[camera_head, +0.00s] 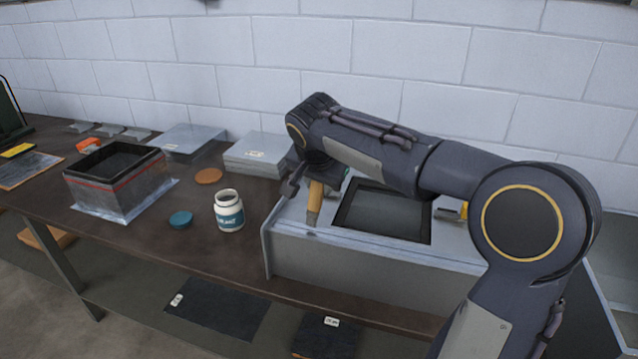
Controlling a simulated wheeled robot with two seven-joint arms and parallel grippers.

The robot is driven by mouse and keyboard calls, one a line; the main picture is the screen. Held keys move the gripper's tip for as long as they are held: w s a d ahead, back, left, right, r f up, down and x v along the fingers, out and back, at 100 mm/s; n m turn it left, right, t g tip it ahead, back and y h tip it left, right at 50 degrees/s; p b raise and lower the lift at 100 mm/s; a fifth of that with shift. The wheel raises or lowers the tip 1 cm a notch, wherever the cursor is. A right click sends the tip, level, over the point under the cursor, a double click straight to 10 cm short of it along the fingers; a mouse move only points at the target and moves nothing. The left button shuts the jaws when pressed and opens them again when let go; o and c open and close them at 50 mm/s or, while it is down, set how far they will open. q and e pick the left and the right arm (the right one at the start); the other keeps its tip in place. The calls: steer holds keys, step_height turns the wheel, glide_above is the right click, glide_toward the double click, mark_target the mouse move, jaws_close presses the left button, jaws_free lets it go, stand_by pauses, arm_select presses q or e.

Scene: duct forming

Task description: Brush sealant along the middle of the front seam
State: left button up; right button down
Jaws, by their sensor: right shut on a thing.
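My right gripper (318,182) is shut on a brush (315,203) with a tan handle. It holds the brush nearly upright, bristles down, over the front left part of a grey sheet-metal duct (350,272). The brush tip is at or just above the front top edge, where the front seam (370,247) runs; I cannot tell if it touches. The duct has a dark-framed rectangular opening in its top. An open white sealant jar (229,212) with a teal label stands left of the duct. Its teal lid (180,220) lies beside it. My left gripper is not in view.
A dark-rimmed metal box (118,185) with a red line stands at the left of the brown table (215,258). A brown disc (208,176) lies behind the jar. Flat metal pieces (256,155) lie along the wall. Dark sheets (212,308) lie below the table.

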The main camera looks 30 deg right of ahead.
steer(key=shift+f+b, duration=0.5)
steer(key=shift+f, duration=0.05)
stand_by(0.5)
steer(key=shift+s+d+r+b, duration=0.1)
steer(key=shift+s+d+b, duration=0.1)
steer(key=shift+s+d, duration=0.4)
steer(key=shift+s+d+r+b, duration=0.1)
steer(key=shift+s+d+b, duration=0.2)
steer(key=shift+s, duration=0.35)
steer(key=shift+s+d+f+b, duration=0.2)
steer(key=shift+s+d+b, duration=0.25)
steer(key=shift+s+d, duration=0.65)
steer(key=shift+s, duration=0.15)
